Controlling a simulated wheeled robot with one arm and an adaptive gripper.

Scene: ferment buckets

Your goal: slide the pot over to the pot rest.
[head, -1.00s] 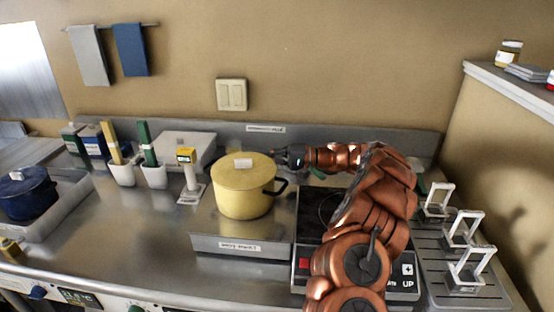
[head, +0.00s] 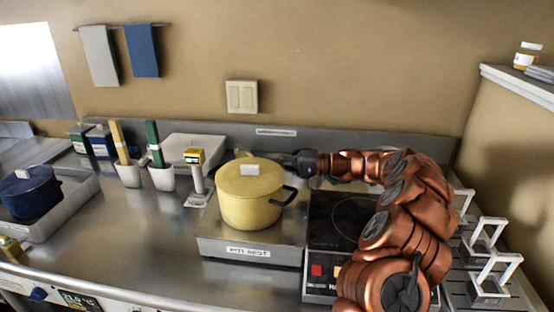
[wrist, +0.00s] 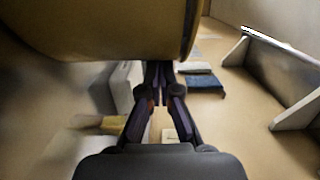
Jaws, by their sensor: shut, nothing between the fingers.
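The yellow lidded pot (head: 249,202) with a dark side handle stands upright on the pot rest (head: 284,251), a low metal block with a "POT REST" label on its front. My gripper (head: 283,160) reaches in from the right behind the pot, at about lid height. The pot partly hides its fingertips in the head view. In the wrist view my gripper (wrist: 160,75) has its fingers together and empty, and the pot's yellow wall (wrist: 105,28) fills the top, very close to the fingers. I cannot tell whether they touch.
A hot plate (head: 338,216) adjoins the rest on the right, under my arm. A small yellow-topped stand (head: 196,180) and white cups with handles (head: 160,178) stand left of the pot. A blue pot (head: 28,196) sits in a tray at far left.

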